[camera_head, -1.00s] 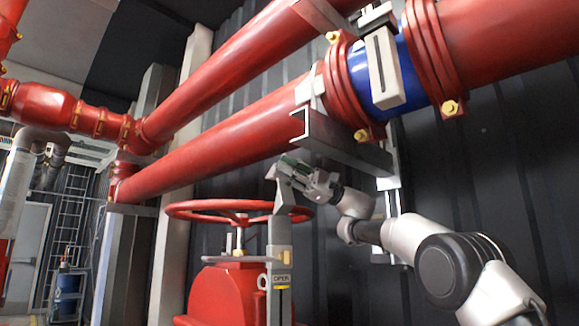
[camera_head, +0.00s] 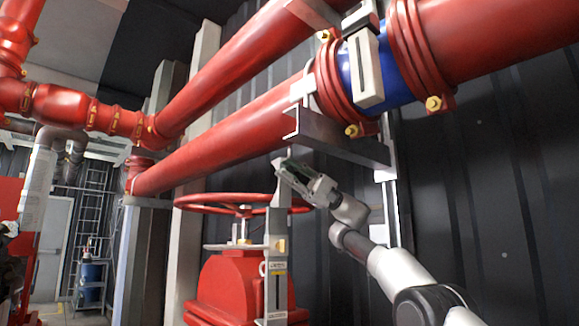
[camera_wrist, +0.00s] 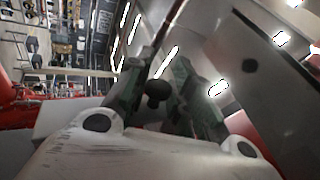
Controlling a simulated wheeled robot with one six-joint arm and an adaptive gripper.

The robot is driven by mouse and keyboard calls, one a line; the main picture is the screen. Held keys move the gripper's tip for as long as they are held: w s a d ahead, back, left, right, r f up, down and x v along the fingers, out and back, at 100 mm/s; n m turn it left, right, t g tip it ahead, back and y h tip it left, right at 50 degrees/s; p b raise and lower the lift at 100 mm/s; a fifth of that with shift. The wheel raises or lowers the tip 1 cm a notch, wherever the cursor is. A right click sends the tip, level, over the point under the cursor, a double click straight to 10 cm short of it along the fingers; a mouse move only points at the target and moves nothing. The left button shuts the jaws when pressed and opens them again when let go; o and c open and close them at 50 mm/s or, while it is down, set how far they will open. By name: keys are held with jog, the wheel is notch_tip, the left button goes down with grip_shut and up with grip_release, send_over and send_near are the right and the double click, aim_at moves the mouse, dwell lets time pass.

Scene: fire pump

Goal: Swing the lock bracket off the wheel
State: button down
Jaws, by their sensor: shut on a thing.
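The red wheel (camera_head: 195,202) sits level on its stem above the red valve body (camera_head: 225,280). The grey lock bracket (camera_head: 276,235) stands upright at the wheel's right side, in front of the rim, and hides part of it. Its narrow upper end reaches up to my gripper (camera_head: 284,167). My gripper is shut on that upper end, just below the lower red pipe; the exact contact is small and partly hidden. In the wrist view the dark green fingers (camera_wrist: 160,88) show beside a broad grey metal surface (camera_wrist: 255,75), probably the bracket.
The lower red pipe (camera_head: 220,145) and a grey steel support (camera_head: 335,140) lie close above my gripper. A blue coupling (camera_head: 375,72) is at the upper right. A dark ribbed wall (camera_head: 480,200) stands behind. Floor shows at the far left, by a blue cylinder (camera_head: 91,272).

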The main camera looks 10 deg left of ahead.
jog(key=shift+s+d+f+n+g+h, duration=0.2)
jog(key=shift+s+f+n+g+h, duration=0.15)
jog(key=shift+n, duration=0.4)
jog(key=shift+s+d+f+n+g+h, duration=0.2)
jog(key=shift+f+n+g+h, duration=0.2)
jog(key=shift+n, duration=0.35)
jog(key=shift+f, duration=0.1)
jog(key=c, duration=1.3)
grip_release()
